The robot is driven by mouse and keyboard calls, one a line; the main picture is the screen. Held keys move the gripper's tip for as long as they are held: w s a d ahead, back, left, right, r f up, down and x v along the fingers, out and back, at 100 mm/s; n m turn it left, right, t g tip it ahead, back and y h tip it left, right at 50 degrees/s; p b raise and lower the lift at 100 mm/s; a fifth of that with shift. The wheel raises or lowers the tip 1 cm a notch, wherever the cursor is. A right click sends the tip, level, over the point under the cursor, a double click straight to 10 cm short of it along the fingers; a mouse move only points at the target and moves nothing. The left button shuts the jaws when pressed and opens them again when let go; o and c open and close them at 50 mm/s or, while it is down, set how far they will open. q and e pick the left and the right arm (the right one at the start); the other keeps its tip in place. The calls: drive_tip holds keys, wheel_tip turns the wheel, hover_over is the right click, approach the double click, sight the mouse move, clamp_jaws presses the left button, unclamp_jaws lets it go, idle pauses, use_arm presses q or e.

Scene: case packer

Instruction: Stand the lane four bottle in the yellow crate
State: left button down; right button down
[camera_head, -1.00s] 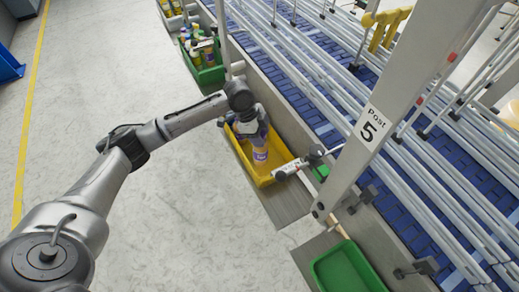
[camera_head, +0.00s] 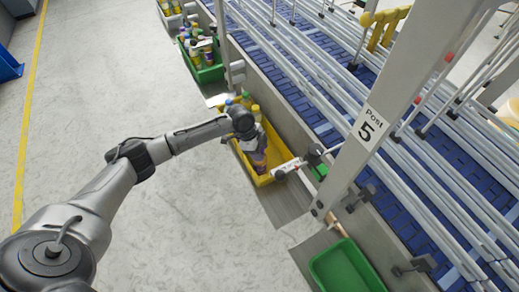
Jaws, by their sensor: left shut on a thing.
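The yellow crate (camera_head: 266,180) stands on a grey shelf beside the conveyor, in the middle of the head view. The bottle looks roughly upright inside the crate walls, at the near part. My wrist and gripper hide its top, and I cannot tell if its base touches the crate floor. Several other bottles (camera_head: 256,112) with yellow, green and blue tops stand at the crate's far end. My right gripper is not in view.
A grey fixture (camera_head: 291,166) reaches over the crate's near right corner. A green crate with bottles (camera_head: 211,75) stands farther back; an empty green crate (camera_head: 347,269) is nearer. The left floor is clear.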

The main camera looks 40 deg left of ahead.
use_arm(q)
drive_tip(key=shift+c, duration=2.4)
unclamp_jaws()
drive_tip(key=b+v, duration=0.1)
drive_tip(key=v, duration=1.1)
drive_tip(key=s+d+f+n, duration=0.2)
drive_tip(key=s+d+f, duration=1.05)
drive_tip(key=d, duration=0.35)
drive_tip(key=s+n+t+y, duration=0.1)
drive_tip(key=s+n+y, duration=0.2)
drive_tip(key=s+n, duration=0.6)
drive_tip(key=s, duration=0.8)
drive_tip(key=shift+s+d+t+y, duration=0.2)
drive_tip(key=shift+s+t+y, duration=0.15)
drive_tip(key=shift+t+y, duration=0.05)
drive_tip(key=shift+f, duration=0.1)
